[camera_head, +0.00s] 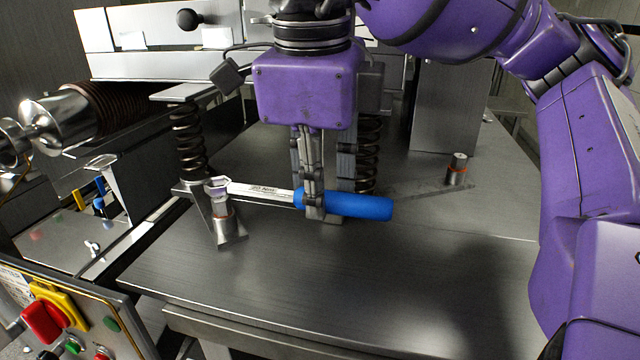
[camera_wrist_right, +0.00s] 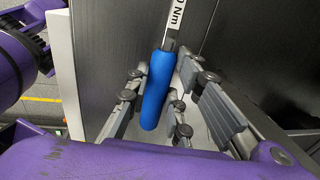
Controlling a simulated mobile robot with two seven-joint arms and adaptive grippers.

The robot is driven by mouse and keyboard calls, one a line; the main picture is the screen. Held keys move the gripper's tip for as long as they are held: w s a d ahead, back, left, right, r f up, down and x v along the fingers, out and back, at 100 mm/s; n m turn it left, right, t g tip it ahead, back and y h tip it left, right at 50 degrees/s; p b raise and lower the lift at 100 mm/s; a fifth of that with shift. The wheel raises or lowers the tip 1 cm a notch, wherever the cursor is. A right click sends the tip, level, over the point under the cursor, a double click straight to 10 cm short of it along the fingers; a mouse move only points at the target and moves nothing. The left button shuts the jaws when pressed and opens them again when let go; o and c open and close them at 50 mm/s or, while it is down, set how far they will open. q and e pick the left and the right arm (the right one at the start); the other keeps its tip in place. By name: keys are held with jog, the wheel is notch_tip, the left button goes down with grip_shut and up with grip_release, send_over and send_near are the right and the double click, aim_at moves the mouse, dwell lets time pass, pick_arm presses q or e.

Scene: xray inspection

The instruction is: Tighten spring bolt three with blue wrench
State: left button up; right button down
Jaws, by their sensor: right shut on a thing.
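The blue wrench has a blue handle (camera_head: 358,206) and a silver shaft (camera_head: 262,192) marked with print. My right gripper (camera_head: 314,205) is shut on it near where the handle meets the shaft. The wrench lies roughly level, with its head (camera_head: 216,187) at the left, at the top of an upright bolt (camera_head: 222,208) on a metal bracket. I cannot tell whether the head is fully seated. The right wrist view shows the blue handle (camera_wrist_right: 157,88) between the fingers. Another bolt (camera_head: 457,168) with a red ring stands at the right. My left gripper is not in view.
A coil spring (camera_head: 188,142) stands behind the left bolt, and a second spring (camera_head: 368,153) is partly hidden behind my gripper. A control panel with a red knob (camera_head: 44,320) is at the lower left. The metal table's front part (camera_head: 330,275) is clear.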

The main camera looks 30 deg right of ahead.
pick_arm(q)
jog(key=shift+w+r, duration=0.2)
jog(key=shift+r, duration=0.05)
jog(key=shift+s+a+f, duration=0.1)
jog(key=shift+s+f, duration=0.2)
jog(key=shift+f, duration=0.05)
pick_arm(e)
jog(key=shift+f, duration=0.55)
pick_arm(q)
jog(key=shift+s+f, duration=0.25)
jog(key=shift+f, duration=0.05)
pick_arm(e)
jog(key=shift+f, duration=0.95)
jog(key=shift+s+a, duration=0.1)
jog(key=shift+s+a+m, duration=0.45)
jog(key=shift+a+m, duration=0.2)
jog(key=shift+m, duration=0.15)
jog(key=shift+s+a, duration=0.1)
jog(key=shift+a, duration=0.05)
jog(key=shift+s+a+m, duration=0.25)
jog(key=shift+a+m, duration=0.25)
jog(key=shift+m, duration=0.1)
jog(key=shift+s+a+m, duration=0.35)
jog(key=shift+a+m, duration=0.45)
